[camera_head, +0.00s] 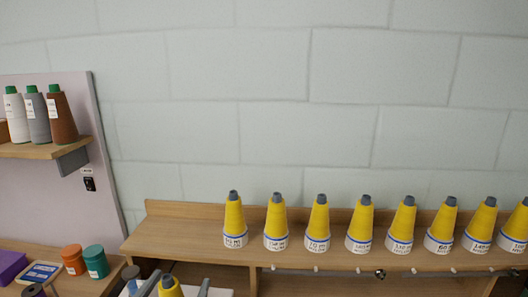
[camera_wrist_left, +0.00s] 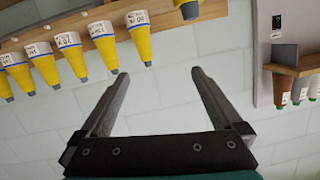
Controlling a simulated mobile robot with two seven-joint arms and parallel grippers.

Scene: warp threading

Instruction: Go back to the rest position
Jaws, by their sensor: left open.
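My left gripper (camera_head: 178,283) shows at the bottom edge of the head view, with only its fingertips in sight. In the left wrist view the left gripper (camera_wrist_left: 158,74) has its two dark fingers wide apart, with only wall between them. A row of yellow thread cones (camera_head: 318,218) with white labelled bases stands on a wooden shelf (camera_head: 190,222). The cones (camera_wrist_left: 71,52) look upside down in the left wrist view, beyond the fingers. Another yellow cone (camera_head: 169,289) is at the bottom edge, partly cut off. My right gripper is in neither view.
White, grey and brown cones (camera_head: 62,116) stand on a small side shelf (camera_head: 40,151) at left. Orange (camera_head: 74,259) and teal (camera_head: 96,261) spools and a purple box (camera_head: 12,266) are at lower left. The pale block wall (camera_head: 270,110) is bare above the cones.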

